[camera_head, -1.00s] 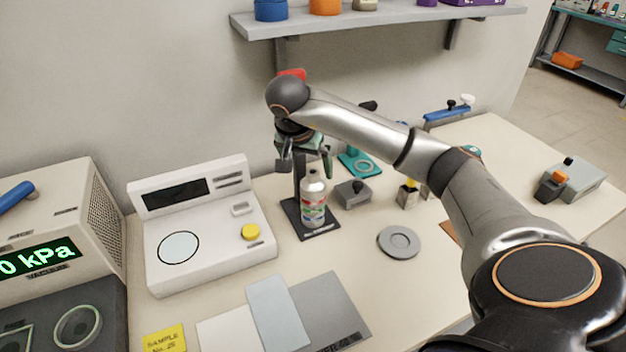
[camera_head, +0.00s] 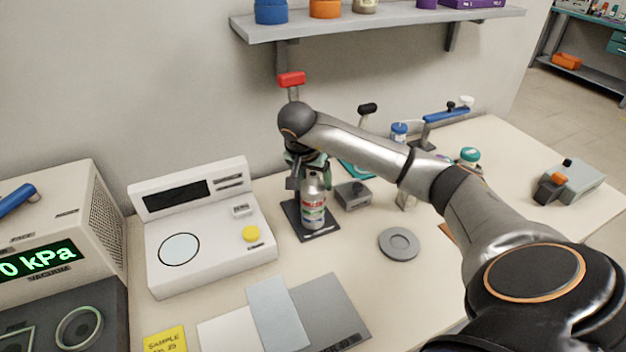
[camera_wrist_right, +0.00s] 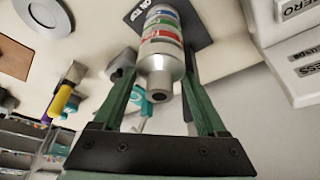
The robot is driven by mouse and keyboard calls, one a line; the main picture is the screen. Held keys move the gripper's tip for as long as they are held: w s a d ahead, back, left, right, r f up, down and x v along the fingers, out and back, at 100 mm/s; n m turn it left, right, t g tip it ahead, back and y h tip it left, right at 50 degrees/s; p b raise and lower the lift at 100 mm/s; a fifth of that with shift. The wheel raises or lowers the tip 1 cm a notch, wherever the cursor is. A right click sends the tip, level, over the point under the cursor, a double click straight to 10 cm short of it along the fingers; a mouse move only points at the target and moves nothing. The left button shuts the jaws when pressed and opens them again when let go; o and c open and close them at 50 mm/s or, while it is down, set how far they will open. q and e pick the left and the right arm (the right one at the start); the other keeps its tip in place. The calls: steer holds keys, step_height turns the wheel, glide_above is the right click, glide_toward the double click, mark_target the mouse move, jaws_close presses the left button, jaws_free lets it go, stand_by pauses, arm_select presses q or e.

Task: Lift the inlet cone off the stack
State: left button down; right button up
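The stack (camera_head: 313,209) is a silver cylinder with red, green and blue bands, standing upright on a dark base plate (camera_head: 322,235). The inlet cone (camera_head: 313,180) is its silver tapered top; in the wrist view the inlet cone (camera_wrist_right: 158,84) points toward the camera and shows a small dark hole. My right gripper (camera_head: 311,180) is over the stack, pointing down. In the wrist view its green fingers (camera_wrist_right: 160,58) are open on either side of the cone, with a visible gap on the left. Whether the right finger touches is unclear. My left gripper is not in view.
A white instrument with a yellow button (camera_head: 250,233) stands left of the stack. A small grey block (camera_head: 352,194) is close on the right. A grey disc (camera_head: 399,243) lies front right. A stand with a red top (camera_head: 291,79) rises behind. A shelf (camera_head: 380,22) hangs above.

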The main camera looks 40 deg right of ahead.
steer(key=c, duration=1)
steer(key=shift+c, duration=0.2)
steer(key=shift+r, duration=0.15)
